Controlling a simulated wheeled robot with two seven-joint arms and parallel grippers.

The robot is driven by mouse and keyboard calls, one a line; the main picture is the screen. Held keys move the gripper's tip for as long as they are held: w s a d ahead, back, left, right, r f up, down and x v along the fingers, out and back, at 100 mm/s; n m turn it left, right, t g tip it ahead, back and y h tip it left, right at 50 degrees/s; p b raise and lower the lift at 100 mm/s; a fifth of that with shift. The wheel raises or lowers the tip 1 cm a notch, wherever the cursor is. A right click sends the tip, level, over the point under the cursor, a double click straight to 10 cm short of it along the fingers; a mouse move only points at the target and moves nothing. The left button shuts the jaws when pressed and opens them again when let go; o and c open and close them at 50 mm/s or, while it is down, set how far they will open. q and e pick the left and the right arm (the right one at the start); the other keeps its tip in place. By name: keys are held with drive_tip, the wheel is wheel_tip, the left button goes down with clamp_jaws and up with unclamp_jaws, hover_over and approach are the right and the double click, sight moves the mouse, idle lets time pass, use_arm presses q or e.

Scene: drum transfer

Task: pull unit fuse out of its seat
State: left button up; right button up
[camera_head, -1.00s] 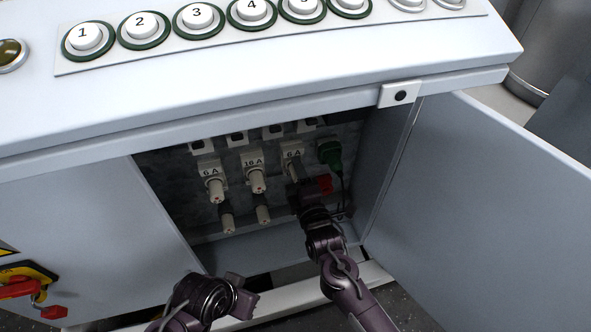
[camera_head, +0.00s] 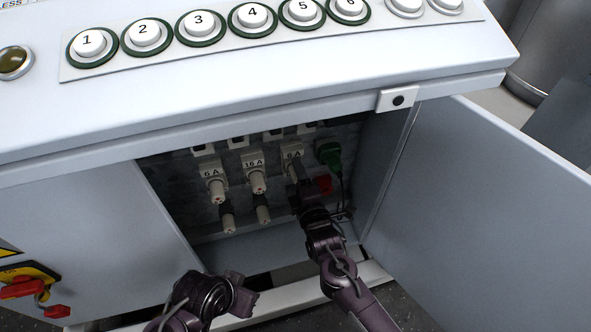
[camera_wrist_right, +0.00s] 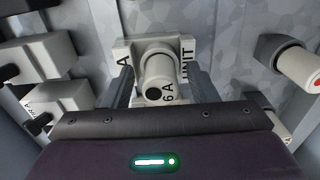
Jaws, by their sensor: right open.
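The unit fuse (camera_wrist_right: 157,68) is a pale cylinder in a square seat, marked "6 A" and "UNIT", in the middle of the right wrist view. In the head view its 6 A seat (camera_head: 292,151) is the rightmost of the upper row, with the fuse partly hidden by my right gripper (camera_head: 303,186). In the right wrist view this gripper (camera_wrist_right: 160,86) is open, one dark finger on each side of the fuse. I cannot tell whether either finger touches it. My left gripper (camera_head: 242,296) is low in front of the cabinet; its jaws are unclear.
Other fuses, 6 A (camera_head: 214,184) and 16 A (camera_head: 256,178), sit to the left. A green plug (camera_head: 328,154) and a red part (camera_head: 323,184) are close on the right. The open door (camera_head: 490,210) and the cabinet's top edge bound the opening.

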clamp_jaws()
idle(0.3)
drive_tip(key=shift+s, duration=0.1)
drive_tip(key=shift+p+v, duration=1.95)
drive_tip(key=shift+v, duration=0.95)
